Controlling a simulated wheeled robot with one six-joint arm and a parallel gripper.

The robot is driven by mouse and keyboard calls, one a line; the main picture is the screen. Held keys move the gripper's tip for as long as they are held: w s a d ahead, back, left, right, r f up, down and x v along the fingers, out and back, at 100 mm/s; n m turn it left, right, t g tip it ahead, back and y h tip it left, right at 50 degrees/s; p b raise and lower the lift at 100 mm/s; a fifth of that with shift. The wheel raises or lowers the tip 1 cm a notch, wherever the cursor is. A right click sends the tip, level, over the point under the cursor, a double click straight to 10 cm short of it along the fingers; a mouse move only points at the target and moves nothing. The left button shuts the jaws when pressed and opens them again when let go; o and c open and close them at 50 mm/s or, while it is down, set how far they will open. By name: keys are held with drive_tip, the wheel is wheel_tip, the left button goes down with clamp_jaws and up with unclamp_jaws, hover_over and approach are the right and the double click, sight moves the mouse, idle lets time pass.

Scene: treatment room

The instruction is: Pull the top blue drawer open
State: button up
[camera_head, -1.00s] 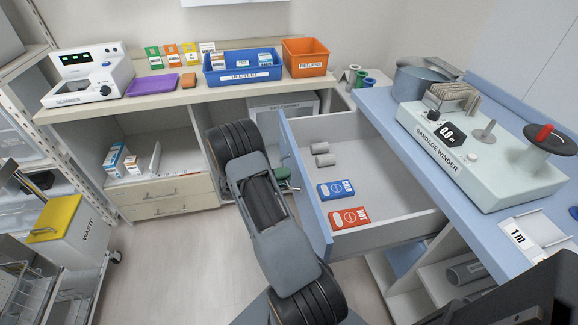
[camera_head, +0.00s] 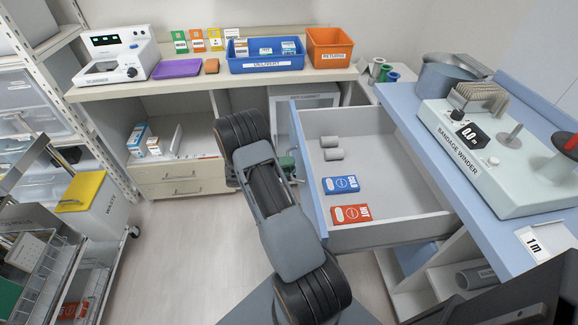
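The top blue drawer stands pulled well out of the blue-topped counter, its blue front (camera_head: 308,172) facing left and its grey inside (camera_head: 385,170) open to view. My grey and black arm reaches up the middle of the picture, just left of the drawer front. My gripper cannot be made out. The outer face and handle of the drawer are hidden, so I cannot see whether the gripper holds the handle.
The bandage winder (camera_head: 500,160) stands on the blue counter (camera_head: 410,120) at right. Open shelves show below the drawer. A back bench (camera_head: 200,82) carries a scanner (camera_head: 118,55), a blue delivery bin (camera_head: 266,58) and an orange bin (camera_head: 333,48). The floor (camera_head: 190,240) left of my arm is clear.

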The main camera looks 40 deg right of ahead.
drive_tip(key=shift+o, duration=0.3)
drive_tip(key=v, duration=1.3)
drive_tip(key=shift+w+a+b, duration=0.2)
drive_tip(key=shift+a+b, duration=0.1)
drive_tip(key=shift+a, duration=0.05)
